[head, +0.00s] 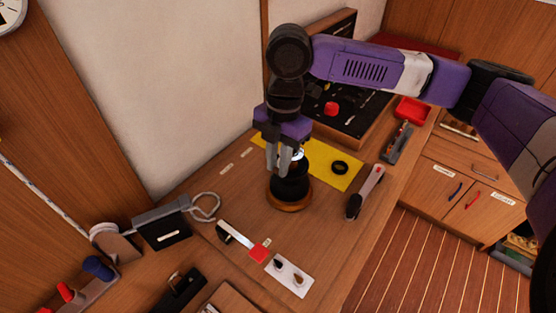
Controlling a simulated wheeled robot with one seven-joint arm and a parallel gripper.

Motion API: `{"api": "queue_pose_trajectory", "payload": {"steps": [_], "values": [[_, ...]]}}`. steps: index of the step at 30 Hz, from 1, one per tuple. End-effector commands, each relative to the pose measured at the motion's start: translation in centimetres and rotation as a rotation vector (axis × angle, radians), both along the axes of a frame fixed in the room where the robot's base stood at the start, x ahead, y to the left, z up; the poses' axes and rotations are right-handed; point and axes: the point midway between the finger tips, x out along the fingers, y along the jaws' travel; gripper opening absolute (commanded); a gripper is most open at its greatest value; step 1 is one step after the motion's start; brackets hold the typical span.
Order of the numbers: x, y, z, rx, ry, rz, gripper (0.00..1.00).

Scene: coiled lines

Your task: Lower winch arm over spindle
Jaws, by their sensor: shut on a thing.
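A black winch (290,188) stands upright on a round wooden base (290,204) on the workbench. My gripper (284,172) points straight down at the top of the winch, with its grey fingers close together. The fingers are shut on a part at the winch top, which I take to be the winch arm (298,154); only a small bright metal bit of it shows beside the fingers. The spindle is hidden behind the fingers and the drum, so I cannot tell whether the arm touches it.
A yellow mat (325,170) with a black ring (340,167) lies behind the winch. A black-and-grey handle (364,192) lies to the right. A tool case (345,110) stands behind.

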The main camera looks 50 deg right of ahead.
Motion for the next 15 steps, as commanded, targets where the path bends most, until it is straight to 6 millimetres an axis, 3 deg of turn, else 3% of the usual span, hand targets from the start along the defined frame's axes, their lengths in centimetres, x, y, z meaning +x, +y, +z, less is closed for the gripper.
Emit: {"api": "queue_pose_trajectory", "payload": {"steps": [15], "values": [[0.0,0.0,-1.5,0.0,0.0,-0.001,0.0]]}}
